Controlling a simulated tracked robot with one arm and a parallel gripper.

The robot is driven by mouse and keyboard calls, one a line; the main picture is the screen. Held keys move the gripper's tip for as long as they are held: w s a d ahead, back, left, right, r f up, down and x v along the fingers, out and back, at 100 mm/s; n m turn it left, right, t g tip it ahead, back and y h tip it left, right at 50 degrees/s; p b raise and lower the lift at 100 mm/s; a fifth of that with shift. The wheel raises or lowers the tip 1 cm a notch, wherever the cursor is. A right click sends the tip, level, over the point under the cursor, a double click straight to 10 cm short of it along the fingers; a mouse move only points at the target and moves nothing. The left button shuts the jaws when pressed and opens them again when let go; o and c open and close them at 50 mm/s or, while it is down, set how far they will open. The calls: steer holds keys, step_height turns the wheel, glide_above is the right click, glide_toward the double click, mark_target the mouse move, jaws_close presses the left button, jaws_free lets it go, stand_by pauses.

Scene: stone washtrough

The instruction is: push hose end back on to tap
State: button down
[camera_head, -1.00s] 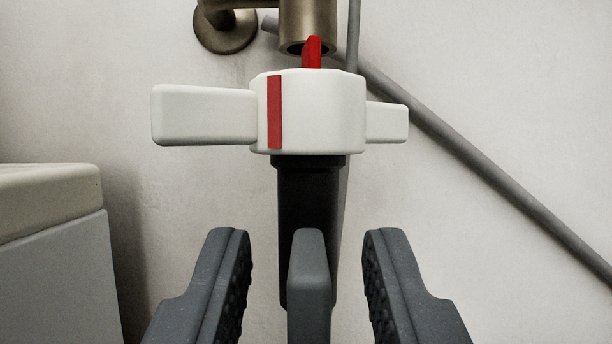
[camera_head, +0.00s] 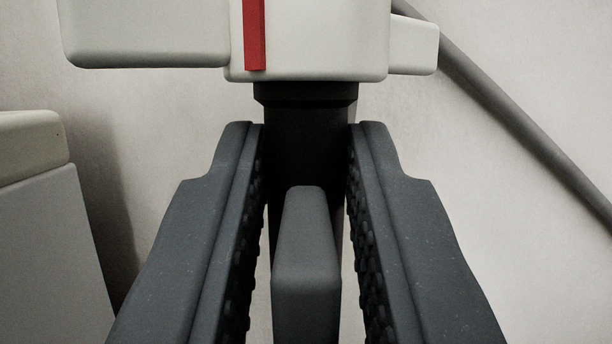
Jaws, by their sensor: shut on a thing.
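The white hose end (camera_head: 315,40) has a red stripe down its front and a wing on each side. Its top is cut off by the upper edge of the picture. A black sleeve (camera_head: 308,105) hangs straight down from it. My gripper (camera_head: 305,132) is shut on this black sleeve, one ribbed jaw on each side, just below the white body. A grey upright bar (camera_head: 307,250) stands in front of the sleeve between the jaws and hides its lower part; I cannot tell what it belongs to. The tap is out of view.
A pale stone block (camera_head: 50,220) with a cream top stands at the left. A grey pipe or hose (camera_head: 520,120) runs diagonally down the plain wall (camera_head: 490,230) at the right. The wall behind is otherwise bare.

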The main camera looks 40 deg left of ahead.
mark_target(303, 148)
steer(key=shift+w+a+r, duration=0.8)
steer(key=shift+w+r, duration=0.1)
steer(key=shift+w+a+r, duration=0.2)
steer(key=shift+r, duration=0.2)
steer(key=c, duration=1.5)
jaws_free()
steer(key=shift+f, duration=0.1)
steer(key=shift+p+v, duration=2.1)
steer(key=shift+v, duration=4.8)
steer(key=shift+w+f, duration=0.1)
